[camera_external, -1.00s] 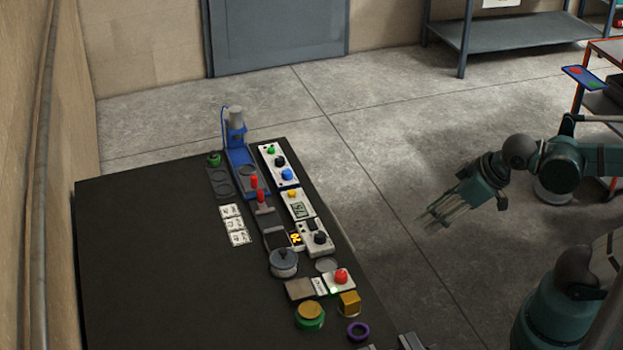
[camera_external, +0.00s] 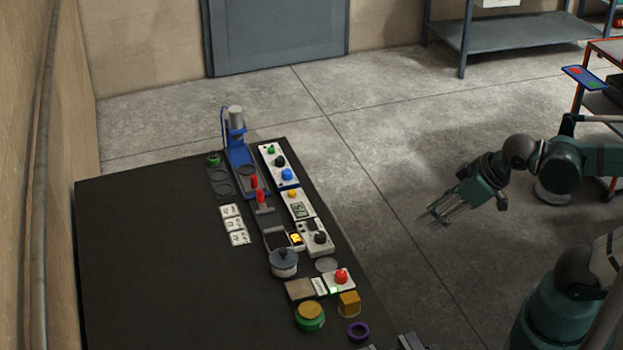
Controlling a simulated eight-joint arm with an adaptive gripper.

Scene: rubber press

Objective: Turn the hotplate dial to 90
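The hotplate has a dark square heating plate (camera_external: 276,239) on the right part of the black table. Beside it are a small lit orange-yellow display (camera_external: 296,238) and a pale control box (camera_external: 315,238) with black knobs. The black knob (camera_external: 320,238) on the box looks like the dial; its markings and the display's reading are too small to read. My gripper (camera_external: 432,217) is in the air to the right of the table, well away from the hotplate. Its fingers look spread apart, with nothing between them.
A lidded grey pot (camera_external: 284,262) stands just in front of the hotplate. Button panels (camera_external: 278,164), a blue press (camera_external: 237,150), a red button box (camera_external: 340,279) and a green-and-gold round part (camera_external: 310,315) line the same side. The table's left half is clear.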

